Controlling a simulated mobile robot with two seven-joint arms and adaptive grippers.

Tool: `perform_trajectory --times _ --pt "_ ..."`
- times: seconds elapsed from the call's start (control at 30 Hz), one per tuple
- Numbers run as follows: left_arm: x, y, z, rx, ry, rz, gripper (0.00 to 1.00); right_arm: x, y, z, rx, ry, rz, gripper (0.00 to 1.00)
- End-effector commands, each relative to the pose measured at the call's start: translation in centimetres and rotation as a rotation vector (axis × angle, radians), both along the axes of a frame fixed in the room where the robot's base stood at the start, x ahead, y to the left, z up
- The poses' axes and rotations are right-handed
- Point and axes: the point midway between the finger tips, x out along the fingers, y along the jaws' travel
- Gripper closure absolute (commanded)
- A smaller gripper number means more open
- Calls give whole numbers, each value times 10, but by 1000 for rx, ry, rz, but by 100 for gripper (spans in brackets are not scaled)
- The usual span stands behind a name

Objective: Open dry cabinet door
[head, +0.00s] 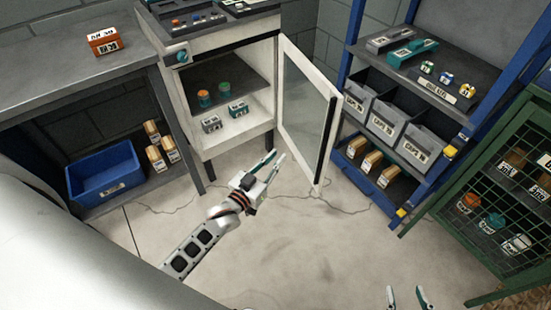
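The dry cabinet (196,138) is white with a glazed door (305,107). The door stands swung wide open to the right, with its dark-edged free side towards the blue rack. Inside the cabinet, a shelf and the floor hold small jars and labelled blocks. My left gripper (277,155) is in front of the cabinet near the lower hinge side of the door. Its fingers look apart with nothing between them; whether they touch the door I cannot tell. My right gripper (405,291) is open and empty at the bottom edge, its base cut off.
A workbench (60,60) at left bears a red box (104,41), with a blue bin (104,175) below. A blue rack (351,55) with grey bins stands right of the door. A green mesh cage (487,130) is far right. The middle floor is clear.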

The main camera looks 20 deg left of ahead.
Motion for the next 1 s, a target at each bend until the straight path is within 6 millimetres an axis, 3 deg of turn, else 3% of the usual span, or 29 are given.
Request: perform_trajectory --times 0.6,1.0 --pt "-103 18 2 0 1 0 84 0 0 0 0 0 0 60" --pt "-115 20 2 0 0 0 84 0 0 0 0 0 0 60"
